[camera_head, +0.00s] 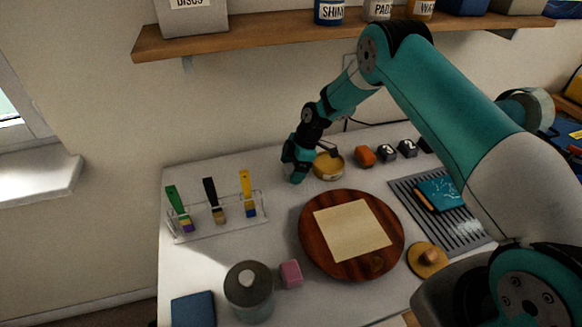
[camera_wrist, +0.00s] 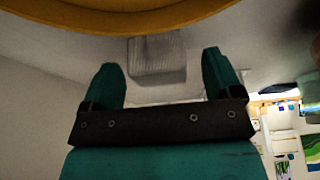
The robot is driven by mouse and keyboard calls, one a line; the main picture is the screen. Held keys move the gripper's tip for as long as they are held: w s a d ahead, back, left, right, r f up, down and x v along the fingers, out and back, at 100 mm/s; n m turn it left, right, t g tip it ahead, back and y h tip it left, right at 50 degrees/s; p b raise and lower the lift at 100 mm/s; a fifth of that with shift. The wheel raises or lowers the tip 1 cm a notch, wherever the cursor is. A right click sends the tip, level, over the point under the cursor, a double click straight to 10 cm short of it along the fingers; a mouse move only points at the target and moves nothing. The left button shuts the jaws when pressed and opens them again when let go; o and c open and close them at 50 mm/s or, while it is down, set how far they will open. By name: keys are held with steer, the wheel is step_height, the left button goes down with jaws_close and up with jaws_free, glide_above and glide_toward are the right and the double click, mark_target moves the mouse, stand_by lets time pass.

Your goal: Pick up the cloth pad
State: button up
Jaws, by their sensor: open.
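A pale grey ribbed block (camera_wrist: 157,57), which may be the cloth pad, shows between and beyond the fingertips. The fingers do not appear closed on it, and I cannot tell how far off it is. In the head view I cannot make it out near my gripper. A flat blue square (camera_head: 193,309) lies at the table's front left.
A brush rack (camera_head: 215,230) stands at left. A round wooden board (camera_head: 312,250) bears a cream sheet (camera_head: 352,230). A grey cylinder (camera_head: 249,296) and pink cube (camera_head: 291,273) stand in front. A slatted grey tray (camera_head: 465,232) lies at right. A wooden shelf (camera_head: 270,31) hangs above.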

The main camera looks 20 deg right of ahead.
mark_target(291, 167)
steer(key=shift+a+f, duration=0.1)
steer(key=shift+f, duration=0.15)
steer(key=c, duration=1)
step_height(291, 167, up, 10)
steer(key=b, duration=0.3)
steer(key=shift+b, duration=0.35)
steer(key=o, duration=0.3)
steer(key=shift+c, duration=1.1)
